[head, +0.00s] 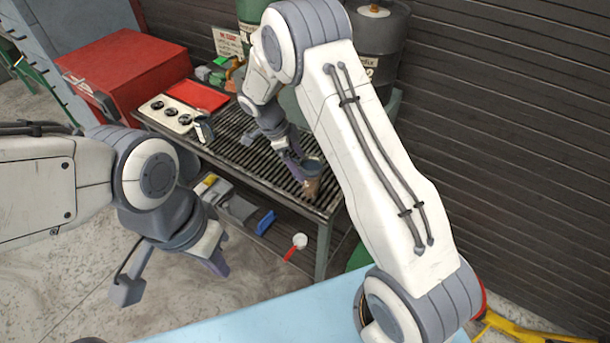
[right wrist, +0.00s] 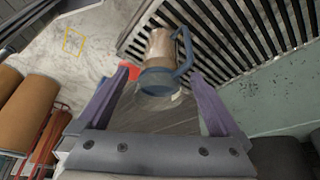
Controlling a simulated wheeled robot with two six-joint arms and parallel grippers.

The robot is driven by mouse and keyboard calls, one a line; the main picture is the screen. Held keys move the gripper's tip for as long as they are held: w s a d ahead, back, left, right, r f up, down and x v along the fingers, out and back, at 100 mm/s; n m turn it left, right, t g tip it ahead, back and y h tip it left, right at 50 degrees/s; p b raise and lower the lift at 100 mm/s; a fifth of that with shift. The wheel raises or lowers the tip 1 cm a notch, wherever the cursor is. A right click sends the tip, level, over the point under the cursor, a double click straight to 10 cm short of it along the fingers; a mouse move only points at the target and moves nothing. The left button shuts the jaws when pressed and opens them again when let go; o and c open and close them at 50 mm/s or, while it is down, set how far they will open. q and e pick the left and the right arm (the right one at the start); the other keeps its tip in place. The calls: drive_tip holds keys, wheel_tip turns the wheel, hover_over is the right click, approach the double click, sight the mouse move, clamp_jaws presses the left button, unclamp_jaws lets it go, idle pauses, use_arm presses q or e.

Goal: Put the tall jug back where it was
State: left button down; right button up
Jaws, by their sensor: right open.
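The tall jug (head: 312,186), brownish with a blue-grey rim and handle, stands at the near right corner of the slatted table (head: 245,158). In the right wrist view the jug (right wrist: 160,48) is ahead, between and just beyond the purple fingertips, with a gap on both sides. My right gripper (head: 296,166) is open and empty, close beside the jug. My left gripper (head: 215,262) hangs over the floor in front of the table; its jaws are not clear from this angle.
A red box (head: 118,72), a red tray (head: 198,95) and a panel with round dials (head: 172,113) are toward the table's left end. Drums (head: 375,45) stand behind. A lower shelf holds a blue item (head: 265,222) and a white cup with a red handle (head: 299,241). A light blue surface (head: 270,315) is nearest.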

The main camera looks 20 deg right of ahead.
drive_tip(key=s+a+r+n+y+b, duration=0.1)
drive_tip(key=s+a+r+n, duration=0.6)
drive_tip(key=r, duration=0.4)
drive_tip(key=s+a+r+n+y, duration=0.2)
drive_tip(key=s+n, duration=0.9)
drive_tip(key=s+a+r+n+t+y, duration=0.1)
drive_tip(key=s+a+r+n+y, duration=0.1)
drive_tip(key=s+n, duration=0.8)
drive_tip(key=shift+s+a+r+n, duration=0.2)
drive_tip(key=shift+s+a+n, duration=0.2)
drive_tip(key=shift+s+a, duration=0.6)
drive_tip(key=shift+s+d, duration=0.2)
drive_tip(key=shift+d, duration=0.05)
